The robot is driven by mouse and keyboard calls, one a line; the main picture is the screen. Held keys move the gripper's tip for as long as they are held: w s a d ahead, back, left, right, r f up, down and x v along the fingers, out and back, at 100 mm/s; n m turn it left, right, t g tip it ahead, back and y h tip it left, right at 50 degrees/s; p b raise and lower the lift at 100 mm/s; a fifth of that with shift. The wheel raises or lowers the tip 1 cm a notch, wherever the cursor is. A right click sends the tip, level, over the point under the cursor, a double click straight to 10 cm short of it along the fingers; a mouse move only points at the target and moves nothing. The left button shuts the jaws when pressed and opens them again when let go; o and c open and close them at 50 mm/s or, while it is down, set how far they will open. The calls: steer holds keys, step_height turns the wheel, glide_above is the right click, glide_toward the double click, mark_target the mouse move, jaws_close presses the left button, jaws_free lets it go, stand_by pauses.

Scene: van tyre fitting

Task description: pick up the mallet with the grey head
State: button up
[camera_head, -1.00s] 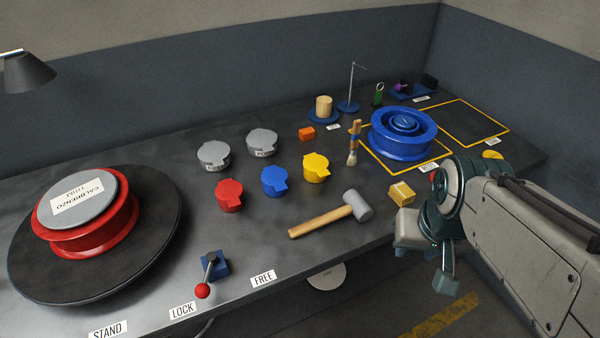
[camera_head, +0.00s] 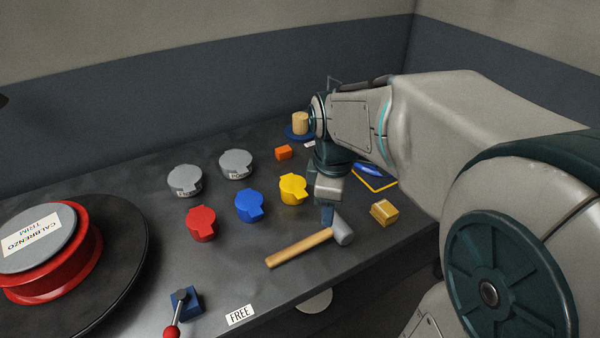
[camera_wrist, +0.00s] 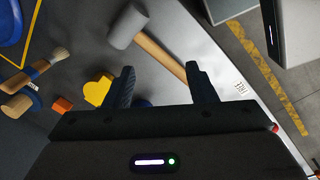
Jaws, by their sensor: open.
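The mallet lies on the dark bench, its grey head (camera_head: 342,229) to the right and its wooden handle (camera_head: 299,247) running down to the left. In the wrist view the grey head (camera_wrist: 127,27) is at the top, and the handle (camera_wrist: 160,55) runs down to the right towards the space between my fingers. My gripper (camera_wrist: 160,88) is open and empty, its two dark fingers apart. In the head view my gripper (camera_head: 327,212) hangs above the bench just behind the head; the fingers are partly hidden by the wrist.
A cardboard box (camera_head: 384,212) lies to the right. A red wheel (camera_head: 70,265) sits on a round stand at left. The brush (camera_wrist: 45,68) shows in the wrist view.

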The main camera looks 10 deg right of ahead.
steer(key=w+f+n, duration=0.2)
steer(key=w+n, duration=0.2)
steer(key=n, duration=0.2)
steer(key=n+g+b, duration=0.1)
steer(key=n+b, duration=0.1)
glide_above(324, 233)
steer(key=shift+y, duration=0.3)
steer(key=f, duration=0.8)
steer(key=shift+w+a+f, duration=0.15)
steer(key=shift+w+f, duration=0.15)
steer(key=shift+w, duration=0.05)
steer(key=f, duration=0.5)
steer(key=shift+s+f, duration=0.1)
steer(key=shift+s, duration=0.15)
jaws_close()
